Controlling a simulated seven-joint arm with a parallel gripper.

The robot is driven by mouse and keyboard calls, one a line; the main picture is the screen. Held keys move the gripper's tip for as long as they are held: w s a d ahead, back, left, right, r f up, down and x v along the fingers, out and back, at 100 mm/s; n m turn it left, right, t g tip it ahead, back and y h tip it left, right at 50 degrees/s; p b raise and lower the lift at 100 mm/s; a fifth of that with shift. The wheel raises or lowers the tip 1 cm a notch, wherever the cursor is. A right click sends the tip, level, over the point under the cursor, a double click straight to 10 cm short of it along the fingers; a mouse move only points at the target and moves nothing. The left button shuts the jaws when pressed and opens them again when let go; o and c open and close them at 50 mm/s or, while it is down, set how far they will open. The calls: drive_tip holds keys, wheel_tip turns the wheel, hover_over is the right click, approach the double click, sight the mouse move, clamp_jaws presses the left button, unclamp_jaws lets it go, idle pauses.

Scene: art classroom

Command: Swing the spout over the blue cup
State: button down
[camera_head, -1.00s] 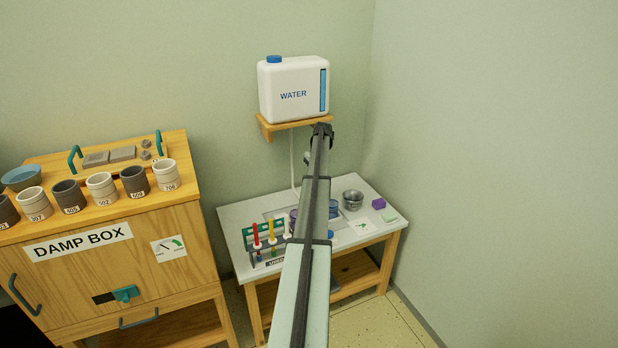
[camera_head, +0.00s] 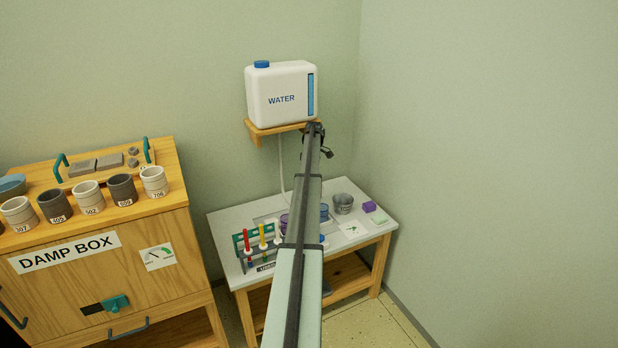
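A white water tank (camera_head: 281,97) with a blue cap sits on a small wooden wall shelf (camera_head: 262,133). A pale hose (camera_head: 282,165) runs down from it towards the table. A blue round vessel (camera_head: 324,212), perhaps the blue cup, shows just right of my arm on the table. A purple one (camera_head: 284,221) shows just left. My arm covers the middle of the table, and I cannot make out the spout. My gripper (camera_head: 327,153) is a small dark shape at the arm's far end, above the table's back and below the shelf. Its fingers are too small to read.
The white-topped table (camera_head: 228,222) holds a rack of coloured tools (camera_head: 258,244), a metal pot (camera_head: 343,203), a purple block (camera_head: 369,208) and a pale green one (camera_head: 380,219). A wooden damp box (camera_head: 190,240) with several pots stands left. A wall closes the right.

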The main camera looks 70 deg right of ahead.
drive_tip(key=shift+d, duration=0.1)
idle(0.4)
drive_tip(key=c, duration=1.1)
unclamp_jaws()
wheel_tip(320, 180, up, 14)
drive_tip(key=d, duration=0.2)
drive_tip(key=shift+d+f, duration=0.2)
drive_tip(key=shift+d, duration=0.15)
drive_tip(key=shift+f, duration=0.1)
